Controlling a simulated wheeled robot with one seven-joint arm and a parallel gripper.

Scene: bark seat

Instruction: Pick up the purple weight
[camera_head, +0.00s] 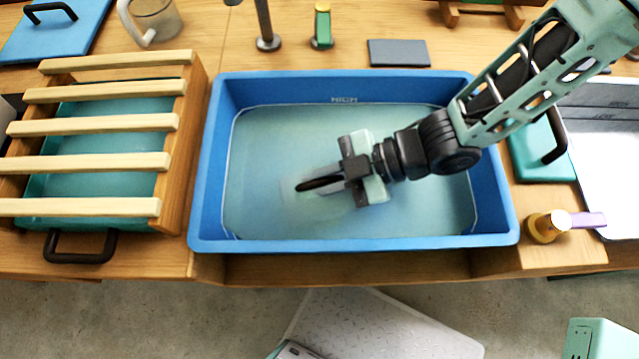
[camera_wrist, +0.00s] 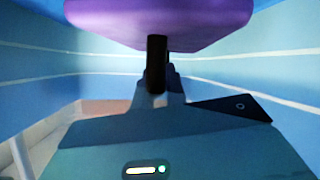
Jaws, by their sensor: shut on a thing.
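The purple weight (camera_wrist: 160,18) fills the top of the wrist view as a wide, smooth purple shape, cut off by the upper edge. My gripper (camera_wrist: 158,65) reaches up to its underside and is shut on it; the exact contact is partly hidden. In the head view my gripper (camera_head: 335,181) is inside the blue tub (camera_head: 205,170), near its middle, pointing left. A dark elongated shape (camera_head: 318,184) shows at its tips there, and I cannot tell whether it is the weight. No purple shows clearly inside the tub in the head view.
The tub's walls surround my gripper. A slatted wooden rack (camera_head: 100,123) stands at the left. A brass fitting (camera_head: 546,226) with a purple handle sits right of the tub.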

